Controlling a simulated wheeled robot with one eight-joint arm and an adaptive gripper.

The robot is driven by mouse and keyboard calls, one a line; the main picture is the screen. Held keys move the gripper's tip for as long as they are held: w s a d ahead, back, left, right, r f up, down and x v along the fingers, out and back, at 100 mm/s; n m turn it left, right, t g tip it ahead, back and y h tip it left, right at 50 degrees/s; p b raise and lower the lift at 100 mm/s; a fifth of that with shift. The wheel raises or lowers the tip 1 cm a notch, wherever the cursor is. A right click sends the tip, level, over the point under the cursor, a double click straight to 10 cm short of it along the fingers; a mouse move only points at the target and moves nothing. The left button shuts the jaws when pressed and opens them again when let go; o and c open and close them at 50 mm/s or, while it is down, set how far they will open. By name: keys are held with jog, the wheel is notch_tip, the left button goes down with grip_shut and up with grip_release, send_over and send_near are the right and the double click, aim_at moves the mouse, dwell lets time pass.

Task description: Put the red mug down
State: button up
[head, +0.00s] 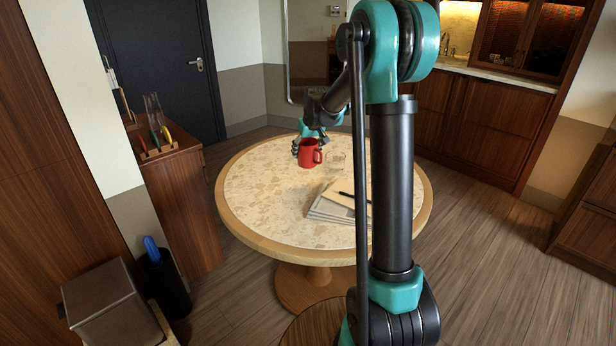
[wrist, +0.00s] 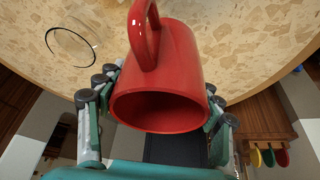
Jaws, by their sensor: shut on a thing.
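The red mug (head: 309,153) is at the far part of the round table (head: 262,218) in the head view. In the wrist view the red mug (wrist: 185,75) fills the middle, with its open mouth towards the camera and its handle at the top. My gripper (head: 303,142) is shut on the mug, with a finger on each side of it in the wrist view (wrist: 160,105). I cannot tell whether the mug's base touches the tabletop.
A clear glass (head: 336,161) stands just right of the mug, also seen in the wrist view (wrist: 74,42). Papers (head: 330,208) with a dark pen lie nearer on the table. The table's left side is clear. A wooden cabinet (head: 178,205) stands at the left.

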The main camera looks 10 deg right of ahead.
notch_tip(320, 180, down, 11)
jog(key=shift+f, duration=0.2)
dwell(0.3)
jog(key=shift+f, duration=0.15)
jog(key=o, duration=1.4)
